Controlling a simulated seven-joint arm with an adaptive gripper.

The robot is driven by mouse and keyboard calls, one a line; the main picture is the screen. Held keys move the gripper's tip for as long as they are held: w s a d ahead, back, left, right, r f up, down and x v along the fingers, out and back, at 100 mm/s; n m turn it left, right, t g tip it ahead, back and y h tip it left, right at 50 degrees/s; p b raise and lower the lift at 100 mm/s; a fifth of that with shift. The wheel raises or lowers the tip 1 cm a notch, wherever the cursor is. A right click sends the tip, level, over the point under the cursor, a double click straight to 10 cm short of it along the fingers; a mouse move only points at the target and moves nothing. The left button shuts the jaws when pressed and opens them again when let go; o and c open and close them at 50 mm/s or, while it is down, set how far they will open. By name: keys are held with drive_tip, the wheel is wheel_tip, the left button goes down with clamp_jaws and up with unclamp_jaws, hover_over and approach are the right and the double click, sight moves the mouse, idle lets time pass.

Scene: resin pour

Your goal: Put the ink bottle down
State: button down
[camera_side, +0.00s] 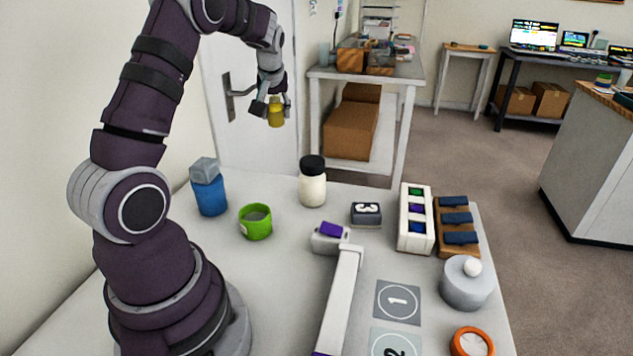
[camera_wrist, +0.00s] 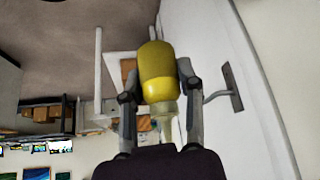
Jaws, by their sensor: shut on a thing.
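My gripper (camera_side: 272,106) is raised well above the back of the white table and is shut on a small yellow bottle (camera_side: 276,113), which looks like the ink bottle. In the wrist view the yellow bottle (camera_wrist: 156,72) sits between the two fingers (camera_wrist: 160,100), with a paler narrow end toward the palm. The bottle hangs in the air in front of the door and touches no surface below. Its label, if any, cannot be read.
On the table (camera_side: 285,290) stand a blue bottle (camera_side: 208,190), a green cup (camera_side: 256,221), a black-capped white jar (camera_side: 312,183), a box marked 3 (camera_side: 366,214), a white rack (camera_side: 416,220) and a grey cylinder (camera_side: 466,286). Mat 1 (camera_side: 397,301) is bare.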

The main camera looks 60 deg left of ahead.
drive_tip(key=w+d+m+t+h, duration=0.2)
drive_tip(key=w+d+m, duration=0.35)
drive_tip(key=d, duration=0.55)
drive_tip(key=m+t+h, duration=0.1)
drive_tip(key=m+h, duration=0.6)
drive_tip(key=m, duration=0.6)
hover_over(416, 316)
drive_tip(key=s+a, duration=0.1)
drive_tip(key=s, duration=0.1)
wheel_tip(416, 316, down, 15)
drive_tip(key=shift+f, duration=0.1)
drive_tip(key=shift+f, duration=0.1)
drive_tip(key=c, duration=0.7)
unclamp_jaws()
